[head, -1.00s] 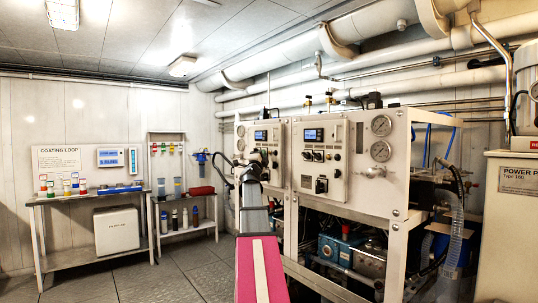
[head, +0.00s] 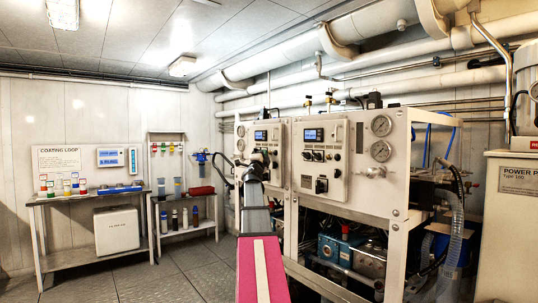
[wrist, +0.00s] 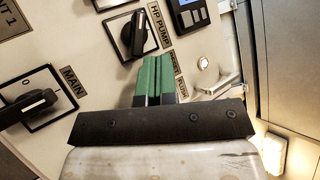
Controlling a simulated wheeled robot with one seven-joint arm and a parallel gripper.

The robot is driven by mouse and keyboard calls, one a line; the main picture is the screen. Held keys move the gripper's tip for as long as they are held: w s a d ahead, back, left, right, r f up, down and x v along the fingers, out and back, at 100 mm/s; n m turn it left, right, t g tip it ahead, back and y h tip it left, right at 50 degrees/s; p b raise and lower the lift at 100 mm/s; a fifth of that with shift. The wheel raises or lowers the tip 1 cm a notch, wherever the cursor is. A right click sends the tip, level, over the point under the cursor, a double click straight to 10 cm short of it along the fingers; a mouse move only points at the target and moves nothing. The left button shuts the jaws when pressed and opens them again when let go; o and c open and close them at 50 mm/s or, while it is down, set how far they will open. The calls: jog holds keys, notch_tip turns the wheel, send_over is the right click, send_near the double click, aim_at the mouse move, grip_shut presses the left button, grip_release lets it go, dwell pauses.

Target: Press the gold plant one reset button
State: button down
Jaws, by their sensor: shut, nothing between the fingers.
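My gripper (wrist: 155,75) shows in the wrist view with its green fingers together and empty, in front of the pale control panel (wrist: 75,45). I cannot tell whether the fingers touch the panel. In the head view my arm reaches the left panel (head: 242,135), whose lower part it hides; the button cannot be made out there.
The black HP PUMP knob (wrist: 135,35) is just left of the fingertips and the MAIN knob (wrist: 28,105) is farther left. A similar right panel (head: 320,160) and pressure gauges (head: 381,125) stand right of my arm.

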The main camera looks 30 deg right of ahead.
jog(key=shift+d, duration=0.55)
dwell(0.6)
jog(key=shift+a, duration=0.9)
jog(key=a, duration=0.5)
jog(key=shift+s, duration=0.25)
dwell(0.9)
